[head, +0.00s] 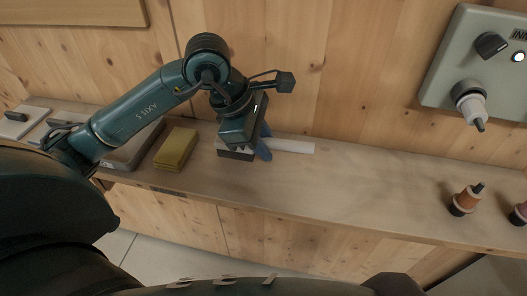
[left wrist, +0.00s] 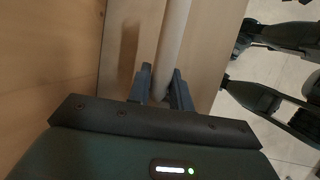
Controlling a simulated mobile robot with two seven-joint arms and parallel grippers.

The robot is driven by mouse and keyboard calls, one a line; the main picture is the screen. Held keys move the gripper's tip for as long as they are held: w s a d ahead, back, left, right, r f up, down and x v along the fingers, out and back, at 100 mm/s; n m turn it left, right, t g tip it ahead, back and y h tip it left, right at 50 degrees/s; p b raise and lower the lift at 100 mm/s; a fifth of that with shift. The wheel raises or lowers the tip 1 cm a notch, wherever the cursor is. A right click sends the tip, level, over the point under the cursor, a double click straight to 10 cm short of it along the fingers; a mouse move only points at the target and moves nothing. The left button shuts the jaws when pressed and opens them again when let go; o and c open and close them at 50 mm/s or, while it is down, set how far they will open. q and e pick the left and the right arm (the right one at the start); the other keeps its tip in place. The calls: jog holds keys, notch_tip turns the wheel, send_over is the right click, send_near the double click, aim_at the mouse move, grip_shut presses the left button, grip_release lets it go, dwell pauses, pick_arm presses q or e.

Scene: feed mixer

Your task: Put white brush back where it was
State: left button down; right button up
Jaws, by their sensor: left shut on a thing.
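The white brush (head: 294,146) is at the shelf in the head view, with its pale handle pointing right. A white strip with a dark block below it, apparently its head, shows at the left below my gripper. My left gripper (head: 264,146) is shut on the handle from above; one blue finger shows in front of it. In the left wrist view the handle (left wrist: 174,35) runs up between the two fingers (left wrist: 160,88). The brush head is hidden there. I cannot tell whether the brush touches the shelf. My right gripper is not seen.
The wooden shelf (head: 365,185) is clear right of the brush up to an orange-brown bottle (head: 465,200) and a reddish one (head: 519,214). A yellow sponge-like block (head: 176,149) lies left of my gripper. A grey control box (head: 480,65) hangs on the wooden wall.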

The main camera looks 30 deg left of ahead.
aim_at(264, 167)
pick_arm(q)
notch_tip(264, 167, down, 3)
jog(key=shift+r, duration=0.1)
jog(key=shift+f+b, duration=0.3)
jog(key=c, duration=1.3)
grip_release()
jog(key=shift+r, duration=0.15)
jog(key=shift+o, duration=0.2)
